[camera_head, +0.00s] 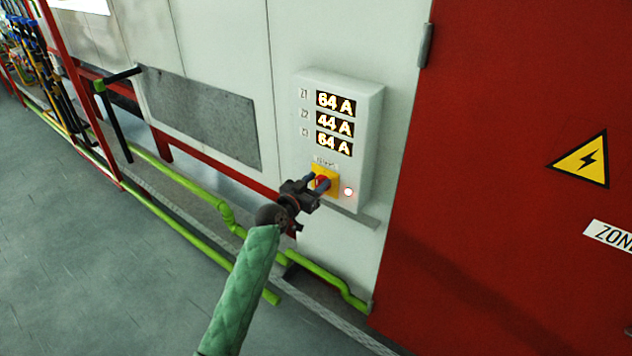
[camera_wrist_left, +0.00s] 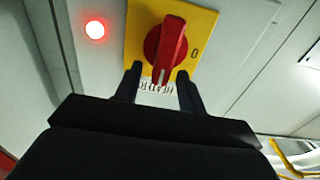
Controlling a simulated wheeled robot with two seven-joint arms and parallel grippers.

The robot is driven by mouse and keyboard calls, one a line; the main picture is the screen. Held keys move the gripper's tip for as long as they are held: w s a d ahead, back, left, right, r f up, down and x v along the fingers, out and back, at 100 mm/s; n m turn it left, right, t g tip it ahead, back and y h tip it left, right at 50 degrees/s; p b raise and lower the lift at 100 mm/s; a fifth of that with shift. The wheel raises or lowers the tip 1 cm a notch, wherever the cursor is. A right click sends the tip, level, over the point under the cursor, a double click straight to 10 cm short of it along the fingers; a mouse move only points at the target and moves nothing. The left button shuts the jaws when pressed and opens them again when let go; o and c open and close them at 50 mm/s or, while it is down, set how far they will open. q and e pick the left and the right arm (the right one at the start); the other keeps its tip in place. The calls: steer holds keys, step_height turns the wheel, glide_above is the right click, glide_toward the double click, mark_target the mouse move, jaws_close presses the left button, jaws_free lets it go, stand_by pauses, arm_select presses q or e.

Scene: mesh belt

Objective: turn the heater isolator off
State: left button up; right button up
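The heater isolator is a red rotary knob (camera_wrist_left: 166,48) on a yellow plate (camera_wrist_left: 204,22), low on a white wall box (camera_head: 363,140). In the left wrist view the knob's handle points toward my gripper, away from the "0" mark at its right. My left gripper (camera_head: 319,182) is at the knob in the head view and partly hides it. In the left wrist view its two dark fingers (camera_wrist_left: 158,85) are apart, one on each side of the knob's near end; I cannot tell whether they touch it. My right gripper is not in view.
A lit red lamp (camera_head: 348,191) sits right of the knob. Displays (camera_head: 335,118) above read 64 A, 44 A and 64 A. A red door (camera_head: 480,200) with a yellow warning triangle stands at right. Green pipes (camera_head: 230,215) run low along the wall. Grey floor (camera_head: 90,240) is clear at left.

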arm_select(q)
steer(key=shift+c, duration=0.2)
jaws_close()
